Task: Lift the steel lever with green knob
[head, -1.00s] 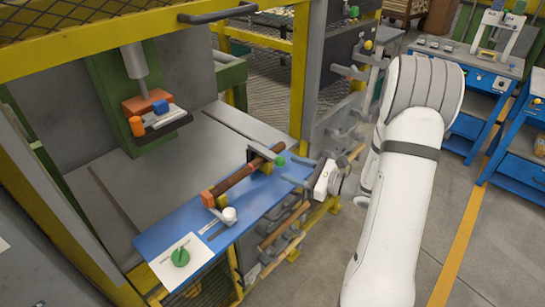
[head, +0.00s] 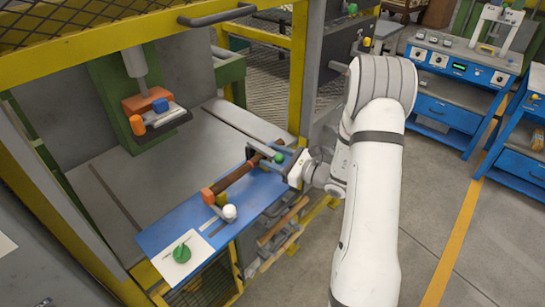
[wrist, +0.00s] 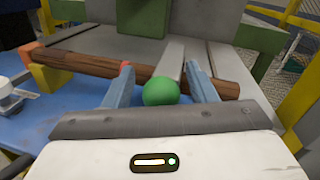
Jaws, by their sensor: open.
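The lever's green knob (wrist: 161,91) sits between the two fingers of my open gripper (wrist: 158,80) in the wrist view. Its steel bar (wrist: 172,58) runs away behind the knob, above the brown turned wood piece (wrist: 90,67). In the head view, the green knob (head: 279,158) shows at my gripper (head: 272,153), at the right end of the blue plate. The wood piece (head: 236,178) lies along the plate to the left. I see no finger clearly touching the knob.
A yellow frame post (head: 299,70) stands close behind my gripper. A press with an orange block (head: 146,100) is at the back left.

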